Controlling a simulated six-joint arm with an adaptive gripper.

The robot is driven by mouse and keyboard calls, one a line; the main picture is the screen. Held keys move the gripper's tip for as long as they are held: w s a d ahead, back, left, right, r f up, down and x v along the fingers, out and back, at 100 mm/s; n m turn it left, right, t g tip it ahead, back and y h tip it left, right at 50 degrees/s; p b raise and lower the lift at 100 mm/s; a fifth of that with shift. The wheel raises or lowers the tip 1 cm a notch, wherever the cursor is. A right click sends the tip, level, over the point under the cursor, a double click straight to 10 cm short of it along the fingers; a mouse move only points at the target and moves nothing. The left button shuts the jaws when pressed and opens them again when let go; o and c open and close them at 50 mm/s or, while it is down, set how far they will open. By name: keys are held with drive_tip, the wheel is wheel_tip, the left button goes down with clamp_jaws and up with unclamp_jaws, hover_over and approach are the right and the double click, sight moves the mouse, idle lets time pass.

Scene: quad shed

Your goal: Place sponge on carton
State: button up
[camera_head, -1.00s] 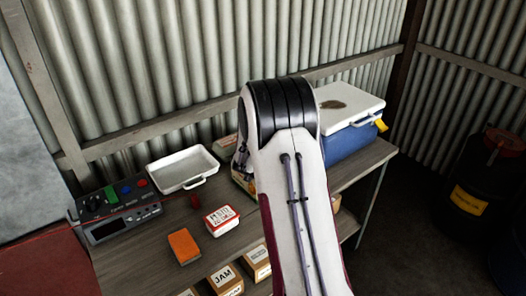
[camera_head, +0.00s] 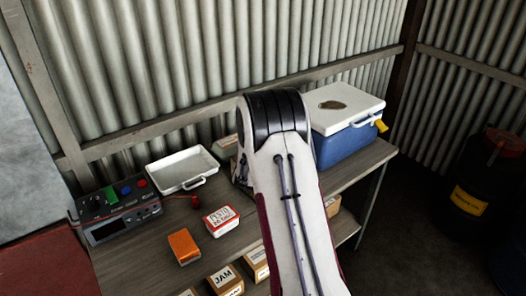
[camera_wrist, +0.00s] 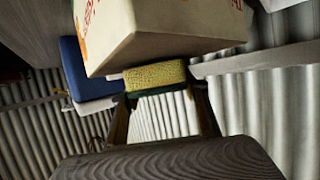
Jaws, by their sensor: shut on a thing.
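The sponge (camera_wrist: 155,77), yellow with a dark green layer, is in the middle of the wrist view. My gripper (camera_wrist: 158,95) is shut on it, one finger at each end. The carton (camera_wrist: 165,38), pale with red and orange print, fills the top of the wrist view, which looks upside down. The sponge appears right at the carton's edge; I cannot tell whether they touch. In the head view my arm hides the gripper, the sponge and most or all of the carton.
A blue cooler with a white lid (camera_head: 345,105) stands at the back right. Small boxes (camera_head: 225,280) sit lower in front.

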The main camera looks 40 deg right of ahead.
drive_tip(key=shift+f, duration=0.15)
drive_tip(key=o, duration=0.3)
drive_tip(key=shift+f, duration=0.1)
drive_tip(key=o, duration=0.4)
drive_tip(key=shift+r, duration=0.2)
drive_tip(key=shift+v, duration=5.95)
drive_tip(key=shift+s+a+f, duration=0.1)
drive_tip(key=shift+f, duration=0.05)
